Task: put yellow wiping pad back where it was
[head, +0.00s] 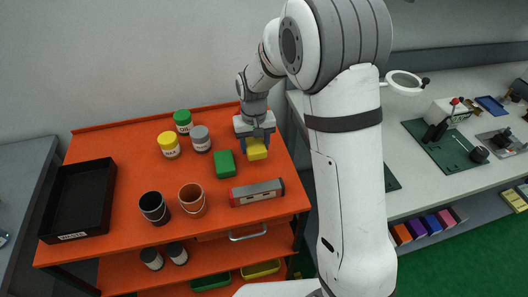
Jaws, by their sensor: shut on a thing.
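The yellow wiping pad (257,149) is at the right part of the orange table, directly under my gripper (256,140). My gripper points down and is shut on the pad. I cannot tell whether the pad touches the table top. A green pad (224,164) lies on the table just left of the yellow pad. The far side of the yellow pad is hidden by the gripper.
The orange table (120,150) also holds green, yellow and grey jars (201,139), a dark bucket (154,208), a copper bucket (192,200), a grey-and-red box (257,193) and a black tray (57,213). The table's middle left is clear.

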